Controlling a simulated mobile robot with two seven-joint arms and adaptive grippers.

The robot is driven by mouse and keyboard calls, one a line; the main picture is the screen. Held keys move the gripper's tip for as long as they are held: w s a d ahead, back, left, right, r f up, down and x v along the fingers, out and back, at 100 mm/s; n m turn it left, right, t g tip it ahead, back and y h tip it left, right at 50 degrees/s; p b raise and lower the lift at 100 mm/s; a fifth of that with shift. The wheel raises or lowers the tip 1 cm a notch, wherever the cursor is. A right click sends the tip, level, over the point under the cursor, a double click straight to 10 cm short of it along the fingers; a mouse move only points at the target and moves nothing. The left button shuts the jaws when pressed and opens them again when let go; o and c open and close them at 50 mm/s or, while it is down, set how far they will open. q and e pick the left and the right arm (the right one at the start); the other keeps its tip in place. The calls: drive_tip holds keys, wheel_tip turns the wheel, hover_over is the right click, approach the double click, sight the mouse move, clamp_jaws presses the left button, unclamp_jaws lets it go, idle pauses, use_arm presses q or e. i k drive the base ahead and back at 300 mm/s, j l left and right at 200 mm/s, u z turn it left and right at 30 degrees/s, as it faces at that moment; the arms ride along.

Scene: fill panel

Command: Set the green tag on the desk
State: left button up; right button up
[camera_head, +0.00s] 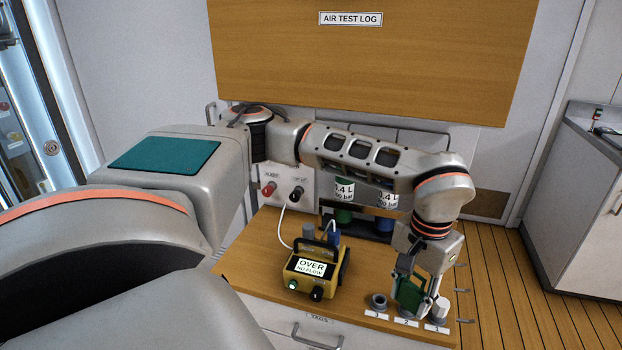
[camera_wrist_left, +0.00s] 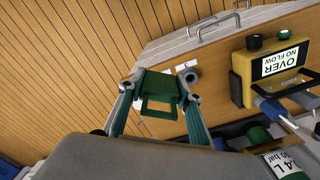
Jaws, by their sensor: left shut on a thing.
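My left gripper (camera_head: 413,288) is shut on the green tag (camera_head: 409,296), above the right front part of the wooden desk (camera_head: 248,262). In the left wrist view the tag (camera_wrist_left: 158,84) is a green plate with a rectangular opening, held between the two fingertips (camera_wrist_left: 160,93). The tag hides part of the desk behind it. I cannot tell whether its lower edge touches the desk. My right gripper is not in view.
A yellow box (camera_head: 315,272) reading "OVER NO FLOW" stands left of the gripper. Numbered labels with a grey ring (camera_head: 378,301) and a white-topped fitting (camera_head: 440,308) line the front edge. Green (camera_head: 343,214) and blue (camera_head: 383,222) bottles stand behind. Bare desk lies left of the box.

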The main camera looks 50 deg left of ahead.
sight(258, 259)
drive_tip(key=k+j+u, duration=0.1)
drive_tip(key=j, duration=0.25)
drive_tip(key=k+j+u, duration=0.15)
drive_tip(key=k+j, duration=0.15)
drive_tip(key=j+u, duration=0.15)
drive_tip(key=j, duration=0.3)
drive_tip(key=i+j+u, duration=0.1)
drive_tip(key=j, duration=0.35)
drive_tip(key=i+j+u, duration=0.1)
drive_tip(key=i, duration=0.15)
